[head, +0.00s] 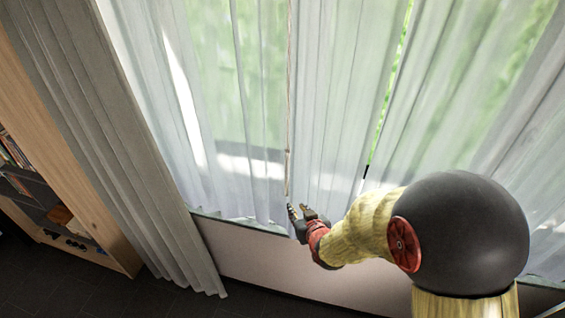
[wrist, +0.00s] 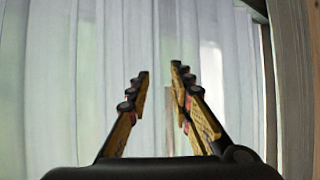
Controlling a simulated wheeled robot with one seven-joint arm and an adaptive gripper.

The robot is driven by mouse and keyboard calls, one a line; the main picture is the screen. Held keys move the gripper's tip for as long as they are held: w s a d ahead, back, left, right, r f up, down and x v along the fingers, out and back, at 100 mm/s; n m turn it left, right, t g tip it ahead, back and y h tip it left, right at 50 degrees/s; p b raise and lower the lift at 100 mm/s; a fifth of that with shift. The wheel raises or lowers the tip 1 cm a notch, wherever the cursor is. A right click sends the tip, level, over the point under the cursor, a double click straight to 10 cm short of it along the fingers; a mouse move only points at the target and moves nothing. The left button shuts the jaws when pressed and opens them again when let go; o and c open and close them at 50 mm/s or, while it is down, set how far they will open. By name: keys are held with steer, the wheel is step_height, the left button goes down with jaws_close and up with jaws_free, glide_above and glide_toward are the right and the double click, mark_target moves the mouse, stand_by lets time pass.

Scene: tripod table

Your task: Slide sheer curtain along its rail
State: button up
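Sheer white curtain (head: 335,110) panels hang in folds across the window in the head view, with narrow gaps where green shows through. My gripper (head: 299,212) is low against the curtain, near its bottom edge and a thin dark vertical line between two panels. In the wrist view the sheer curtain (wrist: 90,80) fills most of the picture beyond my gripper (wrist: 159,80). The two fingers stand apart with a narrow gap between their tips. No cloth is clearly seen pinched between them. The rail is out of view.
A heavy grey curtain (head: 100,130) hangs at the left, beside a wooden bookshelf (head: 75,165) with books. A pale low wall (head: 265,262) runs under the window. Dark floor (head: 110,296) shows at the bottom left. A grey drape (wrist: 295,90) is at the wrist view's right edge.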

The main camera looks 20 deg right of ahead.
mark_target(288, 168)
steer(key=w+r+t, duration=0.1)
steer(key=r+t, duration=0.1)
steer(key=r, duration=0.2)
steer(key=w+a+r+t, duration=0.1)
steer(key=r+t, duration=0.1)
steer(key=r, duration=0.2)
steer(key=w+r+t+y, duration=0.1)
steer(key=w+r, duration=0.1)
steer(key=r, duration=0.2)
steer(key=shift+a+r+t, duration=0.2)
steer(key=shift+t, duration=0.2)
steer(key=shift+w+r, duration=0.25)
steer(key=w+p, duration=0.1)
steer(key=w, duration=0.6)
steer(key=shift+w+a, duration=0.2)
steer(key=shift+a, duration=0.05)
steer(key=c, duration=0.3)
jaws_close()
